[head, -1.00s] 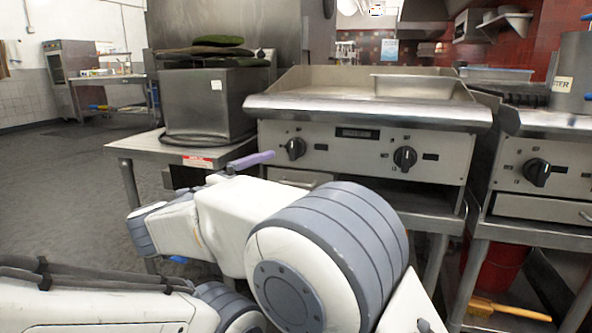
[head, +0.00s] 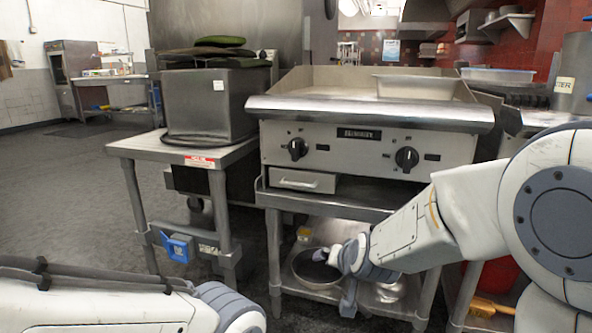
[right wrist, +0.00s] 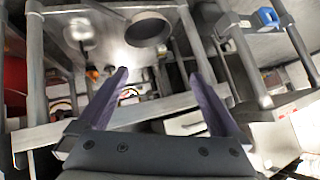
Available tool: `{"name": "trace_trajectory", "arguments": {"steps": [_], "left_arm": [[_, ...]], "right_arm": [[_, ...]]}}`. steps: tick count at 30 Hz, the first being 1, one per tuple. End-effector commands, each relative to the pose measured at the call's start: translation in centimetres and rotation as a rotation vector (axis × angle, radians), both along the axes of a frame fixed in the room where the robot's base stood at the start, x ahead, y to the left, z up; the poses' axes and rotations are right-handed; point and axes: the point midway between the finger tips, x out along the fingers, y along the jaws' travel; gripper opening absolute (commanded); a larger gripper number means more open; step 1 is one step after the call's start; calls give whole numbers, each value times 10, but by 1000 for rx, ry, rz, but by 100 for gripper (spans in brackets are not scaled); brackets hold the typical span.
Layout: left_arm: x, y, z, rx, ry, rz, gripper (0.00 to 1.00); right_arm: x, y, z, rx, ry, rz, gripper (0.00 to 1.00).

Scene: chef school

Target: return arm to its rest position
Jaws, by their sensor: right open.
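My right arm (head: 415,235) comes in from the right and reaches down and left in front of the griddle's stand. Its gripper (head: 335,278) has pale purple fingers spread apart, close to the lower shelf. In the right wrist view the two fingers of the right gripper (right wrist: 158,76) stand wide apart with nothing held between them. My left arm (head: 110,305) shows only in part at the lower left; its gripper is out of the picture.
A griddle (head: 368,110) on a metal stand is ahead, with a round pan (head: 292,270) on its lower shelf near the right gripper. A steel side table (head: 150,147) holds a box-shaped appliance (head: 205,100). A red bucket (head: 492,275) is at the right. Floor at left is clear.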

Motion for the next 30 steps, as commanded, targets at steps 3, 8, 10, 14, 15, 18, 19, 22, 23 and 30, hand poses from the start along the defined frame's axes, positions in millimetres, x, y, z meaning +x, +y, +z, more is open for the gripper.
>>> {"name": "trace_trajectory", "arguments": {"steps": [3,8,10,14,15,18,19,22,23,30], "left_arm": [[0,0,0,0,0,0,69],[0,0,0,0,0,0,69],[0,0,0,0,0,0,69],[0,0,0,0,0,0,69],[0,0,0,0,0,0,69],[0,0,0,0,0,0,69],[0,0,0,0,0,0,69],[0,0,17,1,1,0,69],[0,0,21,0,0,0,69],[0,0,52,0,0,0,69]], "right_arm": [[-45,-28,-32,-88,159,67,100],[-93,-53,-59,-164,314,127,100],[-111,-62,-66,-190,371,150,100],[-142,-77,-79,-230,465,187,100],[-151,-81,-82,-242,493,198,100],[-174,-91,-88,-267,559,221,100],[-181,-94,-90,-274,578,228,100],[-188,-78,-68,-289,587,288,100],[-190,-72,-63,-292,589,305,100],[-213,-32,-18,-321,607,450,100]]}}
